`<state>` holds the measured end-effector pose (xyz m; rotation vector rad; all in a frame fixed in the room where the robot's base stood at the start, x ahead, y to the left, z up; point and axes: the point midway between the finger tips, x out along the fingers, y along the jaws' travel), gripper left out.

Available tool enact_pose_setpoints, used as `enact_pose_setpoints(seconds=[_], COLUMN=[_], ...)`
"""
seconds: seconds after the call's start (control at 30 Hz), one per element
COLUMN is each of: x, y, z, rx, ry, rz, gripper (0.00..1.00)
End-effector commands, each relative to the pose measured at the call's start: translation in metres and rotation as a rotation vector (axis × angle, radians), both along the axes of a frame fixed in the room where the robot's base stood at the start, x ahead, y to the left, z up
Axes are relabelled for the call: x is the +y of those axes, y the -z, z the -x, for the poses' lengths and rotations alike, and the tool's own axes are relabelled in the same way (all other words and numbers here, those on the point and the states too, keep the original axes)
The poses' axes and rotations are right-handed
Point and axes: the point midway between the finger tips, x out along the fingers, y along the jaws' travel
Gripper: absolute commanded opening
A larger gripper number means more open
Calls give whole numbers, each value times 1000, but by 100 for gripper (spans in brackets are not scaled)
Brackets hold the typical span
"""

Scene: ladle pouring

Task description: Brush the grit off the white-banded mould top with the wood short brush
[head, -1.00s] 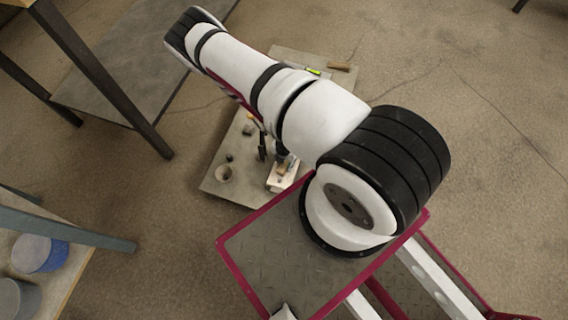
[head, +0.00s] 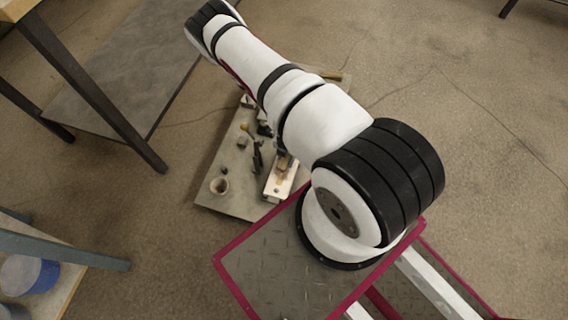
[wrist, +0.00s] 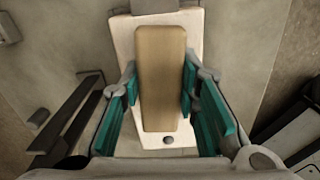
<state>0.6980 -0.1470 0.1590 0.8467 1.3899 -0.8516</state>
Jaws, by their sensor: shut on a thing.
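The wood short brush (wrist: 160,70) shows from above in the wrist view as a long tan block. My gripper (wrist: 160,102), with teal pads on both sides of the block, is shut on it.
The mould lies on a grey slab (head: 236,207). A small cup (head: 219,186) stands at its left corner. Several small dark items (head: 242,143) lie farther back. A table with dark legs (head: 95,90) is at left.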

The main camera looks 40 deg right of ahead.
Motion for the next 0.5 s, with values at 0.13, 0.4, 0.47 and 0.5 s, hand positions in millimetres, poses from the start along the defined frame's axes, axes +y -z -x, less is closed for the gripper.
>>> enact_pose_setpoints(seconds=[0.13,0.4,0.47,0.5], x=[-3,-7,-5,-3], y=[1,-1,-1,0], z=[-2,7,8,9], rx=[2,6,6,6], ry=[-1,-2,-4,-4], rz=[-4,-3,-5,-6], gripper=[0,0,0,0])
